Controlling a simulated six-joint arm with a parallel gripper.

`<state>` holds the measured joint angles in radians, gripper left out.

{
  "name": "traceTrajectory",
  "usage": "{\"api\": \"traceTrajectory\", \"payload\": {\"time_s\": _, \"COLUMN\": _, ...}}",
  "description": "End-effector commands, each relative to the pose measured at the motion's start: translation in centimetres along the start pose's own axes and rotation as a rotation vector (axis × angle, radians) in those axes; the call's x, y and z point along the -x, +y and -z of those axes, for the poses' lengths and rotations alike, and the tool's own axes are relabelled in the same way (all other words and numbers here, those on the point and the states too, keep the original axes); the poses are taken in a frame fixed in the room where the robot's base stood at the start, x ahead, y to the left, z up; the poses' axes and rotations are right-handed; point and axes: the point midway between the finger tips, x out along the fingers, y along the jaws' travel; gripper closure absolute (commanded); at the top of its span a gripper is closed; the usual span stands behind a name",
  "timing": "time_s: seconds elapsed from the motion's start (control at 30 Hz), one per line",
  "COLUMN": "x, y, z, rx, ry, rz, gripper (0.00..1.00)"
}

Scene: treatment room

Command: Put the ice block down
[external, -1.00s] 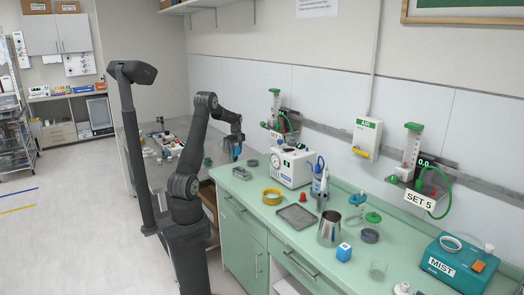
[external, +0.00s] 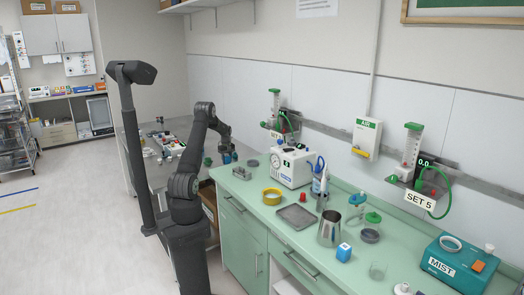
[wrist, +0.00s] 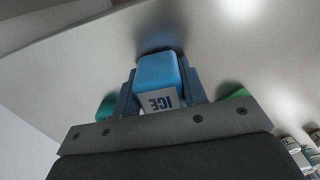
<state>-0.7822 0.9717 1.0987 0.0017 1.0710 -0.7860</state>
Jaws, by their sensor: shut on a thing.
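The ice block is a blue block with a white label reading ICE; it sits between the fingers in the wrist view (wrist: 160,75). My gripper (wrist: 160,90) is shut on it, a finger against each side. In the external view my gripper (external: 229,157) is low over the near end of the grey metal counter (external: 160,172), beside the green counter. A blue reflection lies close beyond the block on the metal in the wrist view; I cannot tell whether the block touches it.
A teal item (wrist: 105,108) and a green item (wrist: 236,94) show either side of my gripper. The green counter (external: 255,215) holds a yellow tape roll (external: 271,196), a white machine (external: 291,167), a grey tray (external: 297,216) and a metal jug (external: 329,230). Small items crowd the metal counter's far end.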

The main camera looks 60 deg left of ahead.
Motion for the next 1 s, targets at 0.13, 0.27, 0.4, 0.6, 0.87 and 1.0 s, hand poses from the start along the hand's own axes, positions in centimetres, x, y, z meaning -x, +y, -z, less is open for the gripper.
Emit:
{"api": "traceTrajectory", "payload": {"time_s": 0.13, "x": 0.0, "y": 0.0, "z": 0.0, "rx": 0.000, "ry": 0.000, "rz": 0.000, "gripper": 0.85}}
{"api": "traceTrajectory", "payload": {"time_s": 0.27, "x": -0.4, "y": 0.0, "z": 0.0, "rx": 0.000, "ry": 0.000, "rz": 0.000, "gripper": 0.85}}
{"api": "traceTrajectory", "payload": {"time_s": 0.4, "x": -0.4, "y": 0.0, "z": 0.0, "rx": 0.000, "ry": 0.000, "rz": 0.000, "gripper": 0.39}}
{"api": "traceTrajectory", "payload": {"time_s": 0.6, "x": -0.3, "y": 0.0, "z": 0.0, "rx": 0.000, "ry": 0.000, "rz": 0.000, "gripper": 0.39}}
{"api": "traceTrajectory", "payload": {"time_s": 0.87, "x": 1.6, "y": 0.1, "z": 0.1, "rx": 0.000, "ry": 0.002, "rz": -0.003, "gripper": 0.39}}
{"api": "traceTrajectory", "payload": {"time_s": 1.0, "x": 4.6, "y": -0.2, "z": 0.7, "rx": 0.002, "ry": 0.002, "rz": -0.005, "gripper": 0.39}}
